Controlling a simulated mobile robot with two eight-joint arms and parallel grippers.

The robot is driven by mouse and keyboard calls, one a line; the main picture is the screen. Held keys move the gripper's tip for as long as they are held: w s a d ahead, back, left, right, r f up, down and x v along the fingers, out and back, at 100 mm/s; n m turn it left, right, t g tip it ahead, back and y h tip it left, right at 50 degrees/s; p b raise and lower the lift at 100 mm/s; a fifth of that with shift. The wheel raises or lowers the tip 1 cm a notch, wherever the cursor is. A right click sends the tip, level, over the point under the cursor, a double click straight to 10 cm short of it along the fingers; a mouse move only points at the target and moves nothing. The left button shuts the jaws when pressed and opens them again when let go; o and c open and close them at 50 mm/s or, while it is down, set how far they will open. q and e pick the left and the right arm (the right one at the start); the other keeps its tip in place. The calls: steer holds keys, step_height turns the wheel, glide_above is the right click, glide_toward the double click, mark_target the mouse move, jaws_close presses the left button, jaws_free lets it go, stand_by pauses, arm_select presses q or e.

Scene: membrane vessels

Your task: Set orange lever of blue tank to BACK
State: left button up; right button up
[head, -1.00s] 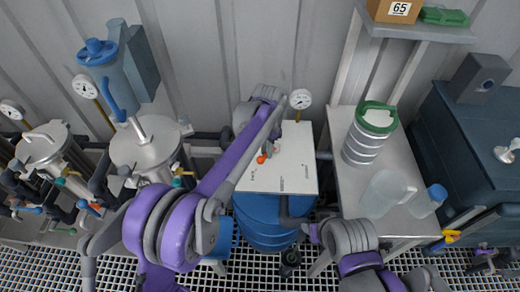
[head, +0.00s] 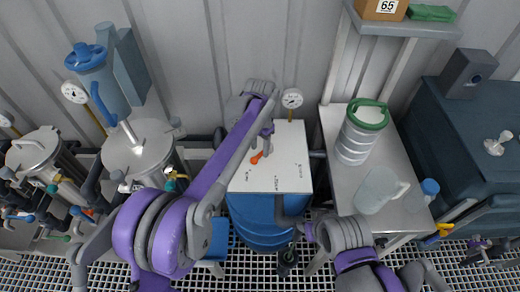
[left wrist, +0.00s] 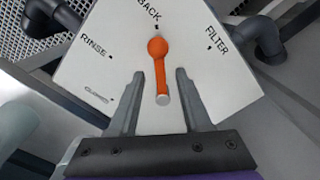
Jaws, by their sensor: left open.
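The blue tank (head: 258,222) stands mid-picture in the head view under a white panel (head: 284,150). The orange lever (head: 257,157) sits on this panel. In the left wrist view the panel (left wrist: 205,85) bears the words RINSE, BACK and FILTER. The lever (left wrist: 160,75) has its round orange end close to the BACK mark, and its stem runs down to a pale tip. My left gripper (left wrist: 160,74) is open, its fingers on either side of the stem with gaps. It also shows over the panel in the head view (head: 265,143). My right gripper cannot be made out clearly beside the tank.
A gauge (head: 292,98) stands behind the panel. To the right, a table (head: 345,190) bears a green-rimmed container (head: 357,140) and a clear jug (head: 378,190). A steel vessel (head: 137,155) stands to the left. A shelf (head: 410,27) hangs at upper right.

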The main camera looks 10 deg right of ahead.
mark_target(258, 155)
arm_select(q)
step_height(258, 155, up, 9)
stand_by(0.3)
stand_by(0.4)
steer(key=s+a+r+n+t+p, duration=0.1)
steer(key=s+a+r+n, duration=0.1)
steer(key=s+a, duration=0.45)
steer(key=s+a+r+n+t, duration=0.1)
steer(key=s+a+n+t, duration=0.2)
steer(key=a, duration=0.7)
steer(key=s+a+f+n, duration=0.2)
steer(key=s+a+f, duration=0.2)
steer(key=s, duration=0.5)
steer(key=s+a+f+n+t, duration=0.1)
steer(key=s+a+f+n, duration=0.2)
steer(key=s+a, duration=0.3)
steer(key=s+f, duration=0.1)
steer(key=s, duration=0.1)
steer(key=shift+s+f+p, duration=0.2)
steer(key=shift+s+p, duration=0.2)
